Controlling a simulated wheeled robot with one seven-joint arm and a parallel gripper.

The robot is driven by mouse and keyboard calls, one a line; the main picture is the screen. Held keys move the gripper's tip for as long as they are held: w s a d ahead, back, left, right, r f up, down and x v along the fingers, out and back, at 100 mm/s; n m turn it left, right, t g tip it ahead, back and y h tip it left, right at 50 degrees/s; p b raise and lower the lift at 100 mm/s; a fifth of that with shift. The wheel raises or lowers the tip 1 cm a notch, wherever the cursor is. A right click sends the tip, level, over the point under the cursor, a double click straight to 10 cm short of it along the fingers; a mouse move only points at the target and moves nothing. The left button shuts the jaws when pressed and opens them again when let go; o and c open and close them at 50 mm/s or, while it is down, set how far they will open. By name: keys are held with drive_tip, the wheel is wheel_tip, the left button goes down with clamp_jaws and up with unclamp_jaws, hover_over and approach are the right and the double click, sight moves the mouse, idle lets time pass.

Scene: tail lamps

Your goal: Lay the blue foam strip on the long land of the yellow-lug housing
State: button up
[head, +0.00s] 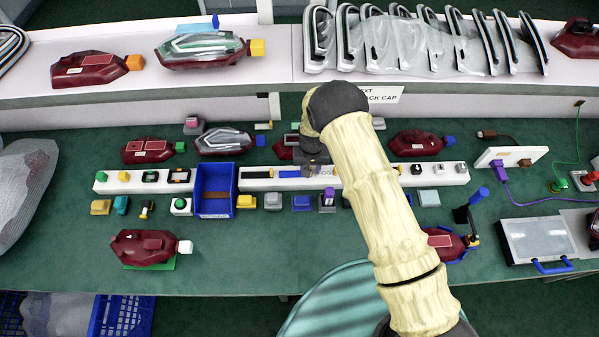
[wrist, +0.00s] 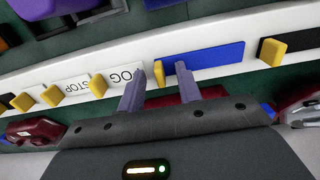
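The blue foam strip (wrist: 208,60) lies flat on the white rail (wrist: 120,62), with an upright yellow tab (wrist: 159,74) at one end. The strip also shows in the head view (head: 288,173). My gripper (wrist: 160,70) is open, its fingers apart, just above the rail with the yellow tab between them in the picture. Contact cannot be told. In the head view, a dark red housing with a yellow lug (head: 205,48) lies on the back shelf under a clear lens. Another dark red housing (head: 443,240) at lower right shows a yellow-orange piece at its right end, partly hidden by my arm.
Other housings with white (head: 145,248), green (head: 150,151) and blue (head: 225,142) lugs lie on the green bench. A blue bin (head: 214,190) interrupts the rail. Several small blocks stand in front of it. The front middle of the bench is mostly clear.

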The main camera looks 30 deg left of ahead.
drive_tip(key=shift+c, duration=0.2)
clamp_jaws()
idle(0.3)
drive_tip(key=shift+r+b, duration=0.45)
drive_tip(key=shift+r, duration=0.1)
wheel_tip(320, 180, up, 2)
drive_tip(key=shift+r+b, duration=0.1)
drive_tip(key=shift+b, duration=0.6)
drive_tip(key=s+d+b, duration=0.2)
drive_tip(key=s+d, duration=0.2)
drive_tip(key=s, duration=0.4)
drive_tip(key=s+d+b, duration=0.2)
drive_tip(key=s+d, duration=0.2)
drive_tip(key=s, duration=0.3)
drive_tip(key=shift+s+d+b, duration=0.3)
drive_tip(key=shift+s+d, duration=0.05)
drive_tip(key=shift+s, duration=0.05)
drive_tip(key=shift+r, duration=0.1)
